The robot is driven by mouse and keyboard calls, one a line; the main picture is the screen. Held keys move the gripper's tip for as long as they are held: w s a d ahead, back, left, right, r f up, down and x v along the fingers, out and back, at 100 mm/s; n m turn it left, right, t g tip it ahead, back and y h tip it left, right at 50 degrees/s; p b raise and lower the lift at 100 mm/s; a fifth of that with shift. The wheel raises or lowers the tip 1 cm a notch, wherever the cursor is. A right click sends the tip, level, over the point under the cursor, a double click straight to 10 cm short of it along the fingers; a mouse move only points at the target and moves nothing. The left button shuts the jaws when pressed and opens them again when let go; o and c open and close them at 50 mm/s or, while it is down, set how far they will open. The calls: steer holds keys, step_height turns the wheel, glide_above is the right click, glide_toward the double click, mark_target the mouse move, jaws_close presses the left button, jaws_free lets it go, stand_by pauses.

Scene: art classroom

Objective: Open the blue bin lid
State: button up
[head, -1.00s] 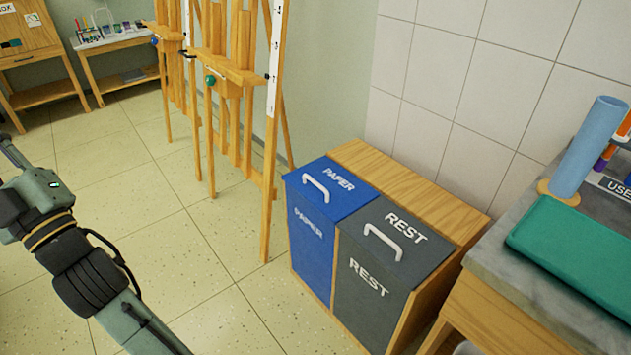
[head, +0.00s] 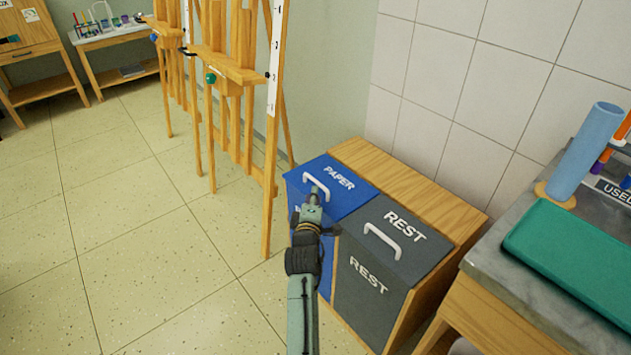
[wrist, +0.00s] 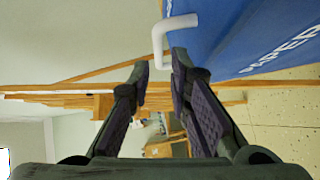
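The blue bin (head: 325,263) stands at the left of a wooden cabinet, and its blue lid (head: 350,201) marked PAPER is closed. A white handle (head: 309,178) sits on the lid; part of it is hidden behind my gripper (head: 314,190) in the head view. In the wrist view my gripper (wrist: 160,65) is open, with a gap between its two dark fingers. The white handle (wrist: 174,23) shows there with one end between the fingertips, with no clear contact. The blue lid (wrist: 235,35) fills the upper right of the wrist view.
A grey REST bin (head: 366,297) with its own white handle adjoins on the right. A wooden easel (head: 271,150) stands close on the left. The floor at left is clear.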

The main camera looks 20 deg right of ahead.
mark_target(316, 182)
steer(key=x, duration=0.7)
steer(key=shift+w+d, duration=0.1)
steer(key=shift+w, duration=0.3)
steer(key=shift+c, duration=0.2)
jaws_close()
